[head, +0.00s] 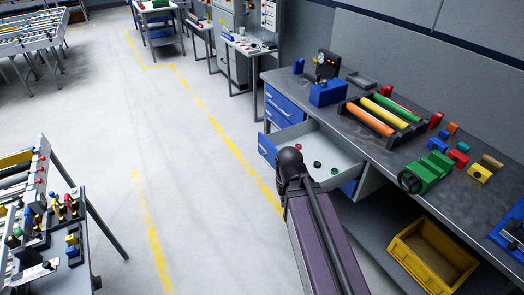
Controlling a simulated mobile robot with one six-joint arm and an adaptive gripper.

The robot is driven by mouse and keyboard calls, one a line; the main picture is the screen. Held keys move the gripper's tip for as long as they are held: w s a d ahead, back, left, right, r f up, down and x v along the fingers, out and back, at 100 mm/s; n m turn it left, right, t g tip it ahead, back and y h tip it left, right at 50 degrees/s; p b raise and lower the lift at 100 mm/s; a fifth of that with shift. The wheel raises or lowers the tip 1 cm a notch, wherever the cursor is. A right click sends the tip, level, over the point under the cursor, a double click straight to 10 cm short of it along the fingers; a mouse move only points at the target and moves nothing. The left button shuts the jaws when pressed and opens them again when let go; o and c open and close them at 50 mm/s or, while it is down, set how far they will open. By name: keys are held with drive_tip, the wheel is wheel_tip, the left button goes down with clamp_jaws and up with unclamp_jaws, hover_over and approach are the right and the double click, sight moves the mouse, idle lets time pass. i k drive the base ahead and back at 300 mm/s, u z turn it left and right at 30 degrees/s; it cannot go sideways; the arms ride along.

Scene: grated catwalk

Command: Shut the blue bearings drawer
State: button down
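A blue-fronted drawer (267,149) stands pulled out from the grey workbench (390,150), with its pale interior showing. Several small dark round pieces and a red one lie in it. No label can be read, so I cannot tell from a marking whether it is the bearings drawer. My purple-grey arm rises from the bottom of the head view, and its dark rounded joint overlaps the drawer's front part in the picture. I cannot tell if it touches the drawer. My gripper does not show; the arm hides part of the drawer front.
Closed blue drawers (285,103) sit left of the open one. The bench top carries a rack of coloured rollers (382,117), a green vise (427,172) and a blue device (327,93). A yellow bin (433,253) is below.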

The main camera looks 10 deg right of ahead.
sight(319, 143)
drive_tip(key=z, duration=0.05)
drive_tip(key=i, duration=0.95)
drive_tip(key=u, duration=0.05)
